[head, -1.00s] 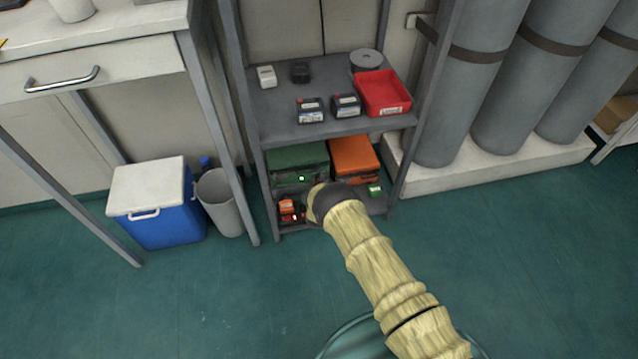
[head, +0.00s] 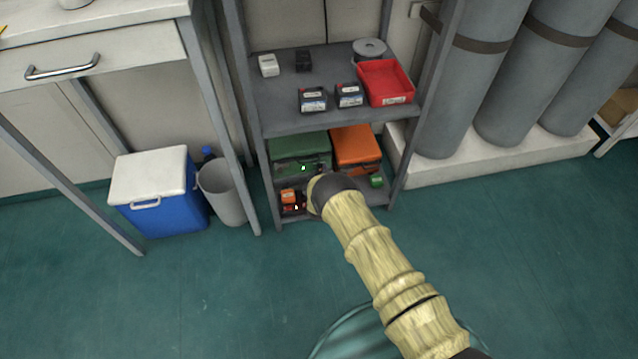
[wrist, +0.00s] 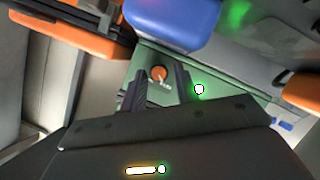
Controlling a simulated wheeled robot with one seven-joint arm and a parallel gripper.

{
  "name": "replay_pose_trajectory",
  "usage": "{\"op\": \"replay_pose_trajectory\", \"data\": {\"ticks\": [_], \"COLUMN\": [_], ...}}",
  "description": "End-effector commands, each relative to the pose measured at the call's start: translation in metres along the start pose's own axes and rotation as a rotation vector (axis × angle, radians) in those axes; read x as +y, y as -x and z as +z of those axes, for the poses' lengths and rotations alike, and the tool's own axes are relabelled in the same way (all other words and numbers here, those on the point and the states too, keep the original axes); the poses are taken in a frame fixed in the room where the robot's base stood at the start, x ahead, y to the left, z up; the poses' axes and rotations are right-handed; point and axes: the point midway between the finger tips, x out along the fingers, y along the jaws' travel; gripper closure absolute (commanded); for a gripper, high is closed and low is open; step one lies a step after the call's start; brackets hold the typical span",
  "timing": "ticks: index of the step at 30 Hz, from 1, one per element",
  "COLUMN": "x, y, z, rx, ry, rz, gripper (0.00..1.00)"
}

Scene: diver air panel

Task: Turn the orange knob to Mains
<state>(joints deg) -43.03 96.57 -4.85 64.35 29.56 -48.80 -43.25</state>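The orange knob (wrist: 158,73) is small and round, on a green surface (wrist: 152,58) in the wrist view. A short pale mark shows at its lower edge, but I cannot read its setting or any label. My gripper (wrist: 158,80) is open, with one dark finger to the left of the knob and one to the right. I cannot tell whether either finger touches it. In the head view my wrist (head: 330,190) is low in front of the shelf unit, near the green case (head: 285,145). The knob cannot be made out there.
The grey shelf unit (head: 270,120) holds an orange case (head: 352,143) beside the green one and a red bin (head: 385,80) above. A blue cooler (head: 172,210) and a bin (head: 228,200) stand left. Tall cylinders (head: 535,70) stand right.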

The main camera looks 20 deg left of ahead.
Motion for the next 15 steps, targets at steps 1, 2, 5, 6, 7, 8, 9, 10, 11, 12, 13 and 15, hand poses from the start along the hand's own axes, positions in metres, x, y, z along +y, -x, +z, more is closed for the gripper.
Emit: {"op": "replay_pose_trajectory", "data": {"ticks": [1,2,5,6,7,8,9,10,11,12,13,15], "x": [0.002,0.002,0.003,0.003,0.003,0.003,0.003,0.003,0.003,0.003,0.003,0.003], "y": [0.005,0.007,0.021,0.027,0.033,0.038,0.045,0.051,0.057,0.064,0.070,0.084], "z": [-0.002,-0.002,-0.003,-0.004,-0.004,-0.004,-0.004,-0.004,-0.004,-0.004,-0.003,-0.003], "rx": [-0.001,-0.001,-0.002,-0.001,-0.002,-0.002,-0.003,-0.003,-0.003,-0.003,-0.004,-0.004], "ry": [0.000,0.000,0.002,0.002,0.002,0.002,0.002,0.002,0.001,0.002,0.002,0.002], "rz": [0.000,-0.001,-0.002,-0.002,-0.003,-0.003,-0.003,-0.003,-0.003,-0.003,-0.004,-0.003], "gripper": [0.69,0.69,0.69,0.69,0.69,0.69,0.69,0.69,0.69,0.69,0.69,0.69]}}
